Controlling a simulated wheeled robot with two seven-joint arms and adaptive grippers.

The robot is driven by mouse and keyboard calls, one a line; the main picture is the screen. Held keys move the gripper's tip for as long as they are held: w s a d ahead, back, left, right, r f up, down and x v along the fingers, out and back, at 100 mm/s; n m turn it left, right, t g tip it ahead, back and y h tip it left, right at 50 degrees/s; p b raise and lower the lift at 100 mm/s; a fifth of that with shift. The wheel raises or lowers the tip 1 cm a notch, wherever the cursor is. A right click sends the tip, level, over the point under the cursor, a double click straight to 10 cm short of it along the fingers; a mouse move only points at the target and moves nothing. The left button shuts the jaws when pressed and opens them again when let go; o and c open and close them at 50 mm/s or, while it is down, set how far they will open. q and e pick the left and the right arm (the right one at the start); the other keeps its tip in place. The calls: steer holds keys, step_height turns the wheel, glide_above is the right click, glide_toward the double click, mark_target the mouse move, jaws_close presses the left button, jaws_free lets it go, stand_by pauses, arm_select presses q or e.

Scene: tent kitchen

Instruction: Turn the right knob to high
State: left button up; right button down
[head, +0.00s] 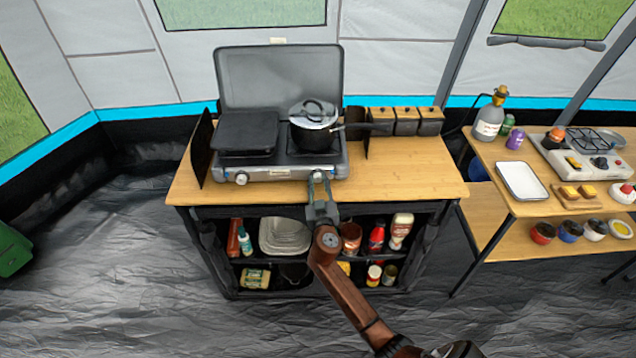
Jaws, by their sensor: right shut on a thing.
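A grey camping stove (280,174) stands on the wooden top of the black shelf unit, its lid raised at the back. Its left knob (241,178) shows clear on the front panel. The right knob (318,175) is on the same panel, mostly covered by my right gripper (318,182). That gripper reaches up from the lower right and is shut on the right knob. The knob's setting is too small and too hidden to read. My left gripper is not in view.
A lidded pot (316,134) sits on the right burner, its handle sticking out right. A black griddle (246,132) covers the left burner. Side wind guards flank the stove. The wooden top (410,178) is clear at right, below several canisters (405,122).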

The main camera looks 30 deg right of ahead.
steer(key=n+p, duration=0.1)
steer(key=n, duration=0.2)
steer(key=shift+r+n, duration=0.1)
steer(key=shift+n, duration=0.2)
steer(key=n+p, duration=0.1)
steer(key=n, duration=0.2)
steer(key=shift+a+n, duration=0.1)
steer(key=shift+n, duration=0.2)
steer(key=n+p, duration=0.1)
steer(key=n, duration=0.2)
steer(key=shift+g+p, duration=0.3)
steer(key=shift+n+p, duration=0.5)
steer(key=shift+n, duration=1.1)
steer(key=c, duration=1.6)
jaws_free()
